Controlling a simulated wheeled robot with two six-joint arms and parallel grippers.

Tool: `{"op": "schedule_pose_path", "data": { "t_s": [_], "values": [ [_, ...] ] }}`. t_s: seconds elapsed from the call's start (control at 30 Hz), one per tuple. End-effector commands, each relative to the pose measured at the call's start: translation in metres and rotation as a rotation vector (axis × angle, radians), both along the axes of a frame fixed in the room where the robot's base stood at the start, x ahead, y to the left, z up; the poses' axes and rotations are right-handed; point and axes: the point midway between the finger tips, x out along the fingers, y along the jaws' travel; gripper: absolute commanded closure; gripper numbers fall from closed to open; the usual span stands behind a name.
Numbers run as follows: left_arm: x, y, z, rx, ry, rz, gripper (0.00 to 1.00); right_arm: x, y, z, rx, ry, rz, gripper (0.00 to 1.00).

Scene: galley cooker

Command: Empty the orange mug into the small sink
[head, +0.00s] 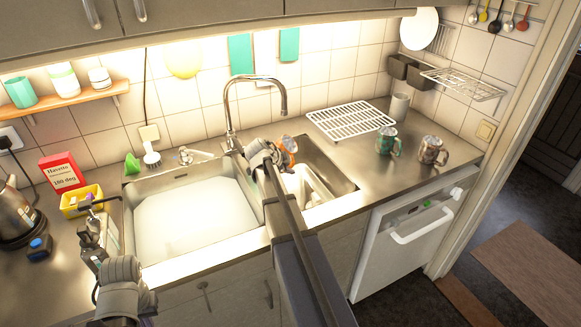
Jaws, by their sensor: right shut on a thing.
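The orange mug (289,144) is at the far left part of the small sink (341,178), in line with the tap. My right gripper (272,153) is shut on it, and the gripper and arm hide much of it. I cannot tell clearly how far the mug is tilted or what is in it. The small sink is the right-hand basin, and a pale object (308,187) shows in it.
The tap (231,110) rises behind the basins. The large sink (190,215) is to the left. A white rack (351,121), a teal mug (387,141) and a brown-grey mug (432,151) stand on the right counter.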

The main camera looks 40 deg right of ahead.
Motion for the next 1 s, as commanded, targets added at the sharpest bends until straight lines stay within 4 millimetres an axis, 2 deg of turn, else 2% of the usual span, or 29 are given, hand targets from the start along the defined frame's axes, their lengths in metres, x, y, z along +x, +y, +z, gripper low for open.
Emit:
{"op": "schedule_pose_path", "data": {
  "t_s": [0.57,1.0],
  "values": [
    [0.000,0.000,-0.001,0.000,0.000,0.000,1.00,0.002,0.001,-0.003,0.038,-0.056,0.001,1.00],
    [0.000,0.000,-0.006,0.000,0.000,0.000,1.00,0.008,0.005,-0.013,0.147,-0.206,0.001,1.00]
  ]
}}
